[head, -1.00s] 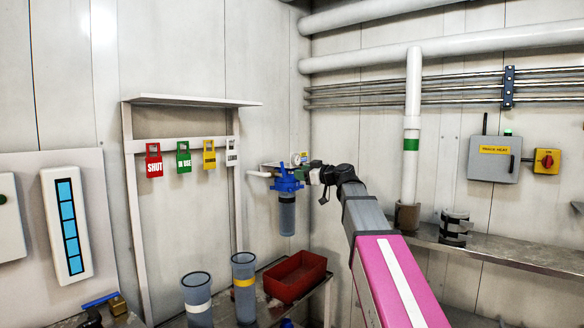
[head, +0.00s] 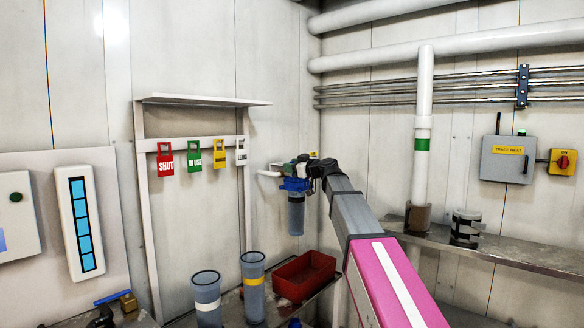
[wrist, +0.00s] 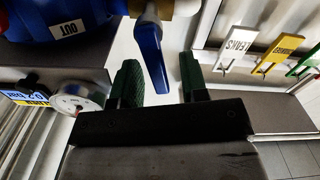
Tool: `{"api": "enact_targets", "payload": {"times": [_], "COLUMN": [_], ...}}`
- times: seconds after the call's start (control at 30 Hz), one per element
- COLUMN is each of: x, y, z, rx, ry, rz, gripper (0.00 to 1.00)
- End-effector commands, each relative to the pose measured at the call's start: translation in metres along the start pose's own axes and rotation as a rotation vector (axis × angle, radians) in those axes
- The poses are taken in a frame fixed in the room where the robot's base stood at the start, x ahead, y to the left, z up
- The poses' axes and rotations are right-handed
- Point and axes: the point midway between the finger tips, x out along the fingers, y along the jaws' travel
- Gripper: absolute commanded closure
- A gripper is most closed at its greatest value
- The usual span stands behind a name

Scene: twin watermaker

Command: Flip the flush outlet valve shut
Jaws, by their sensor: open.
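A blue valve lever (wrist: 150,58) on a brass-coloured body shows in the wrist view, beside a blue housing head (wrist: 60,18) labelled OUT. My gripper (wrist: 161,66) is open, its green fingers on either side of the lever's free end. The lever looks closer to the left finger; I cannot tell whether they touch. In the head view, my gripper (head: 303,164) is at the blue-topped filter housing (head: 296,212) on the back wall, hiding its upper part. The lever cannot be made out there.
A round gauge (wrist: 75,104) sits left of my gripper in the wrist view. Hanging tags (head: 193,155) are left of the housing. A red bin (head: 304,277) and two clear cups (head: 253,290) stand below. Another blue-handled valve (head: 112,298) is at lower left.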

Motion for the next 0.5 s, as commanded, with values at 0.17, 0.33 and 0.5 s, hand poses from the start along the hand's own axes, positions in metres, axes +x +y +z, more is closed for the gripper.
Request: {"api": "enact_targets", "payload": {"times": [0.17,0.33,0.5], "x": [0.0014,0.0011,0.001], "y": [-0.0001,0.0,0.0001], "z": [0.0,0.0,0.0], "rx": [0.0,0.0,0.0], "ry": [0.0,0.0,0.0], "rz": [0.0,0.001,0.0], "gripper": [0.6,0.79,1.0]}}
